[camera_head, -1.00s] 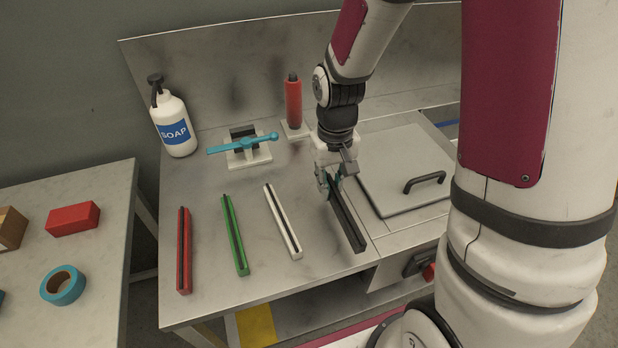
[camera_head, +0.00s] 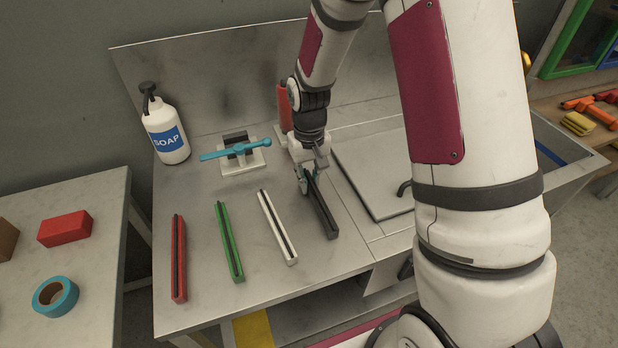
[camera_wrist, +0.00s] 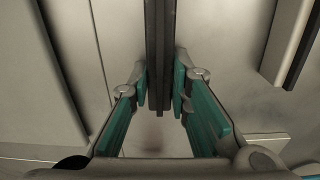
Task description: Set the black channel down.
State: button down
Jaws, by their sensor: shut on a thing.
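The black channel (camera_head: 324,216) is a long dark bar with a groove. It lies lengthwise at the right end of a row of channels on the metal counter (camera_head: 200,188). My gripper (camera_head: 308,187) is shut on its far part. In the wrist view, the black channel (camera_wrist: 158,40) runs up the middle between the teal finger pads of my gripper (camera_wrist: 160,92). It looks level and close to the counter top. I cannot tell whether its underside touches. Its far end is hidden behind my gripper in the head view.
White (camera_head: 277,227), green (camera_head: 230,242) and red (camera_head: 179,258) channels lie in a row to the left. A lidded panel (camera_head: 372,180) is close on the right. Behind are a blue-handled fixture (camera_head: 240,155), a red cylinder (camera_head: 284,108) and a soap bottle (camera_head: 166,130).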

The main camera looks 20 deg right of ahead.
jog(key=shift+f, duration=0.1)
jog(key=c, duration=1.5)
grip_release()
notch_tip(320, 180, up, 12)
jog(key=s+r+t, duration=0.2)
jog(key=s+r, duration=0.9)
jog(key=r, duration=0.1)
jog(key=s+r, duration=0.1)
jog(key=s, duration=0.3)
jog(key=s+t, duration=0.1)
jog(key=s, duration=0.4)
jog(key=s+r+t, duration=0.1)
jog(key=s, duration=0.4)
jog(key=shift+s+d+r, duration=0.1)
jog(key=shift+d+r, duration=0.05)
jog(key=shift+r, duration=0.15)
jog(key=shift+r, duration=0.15)
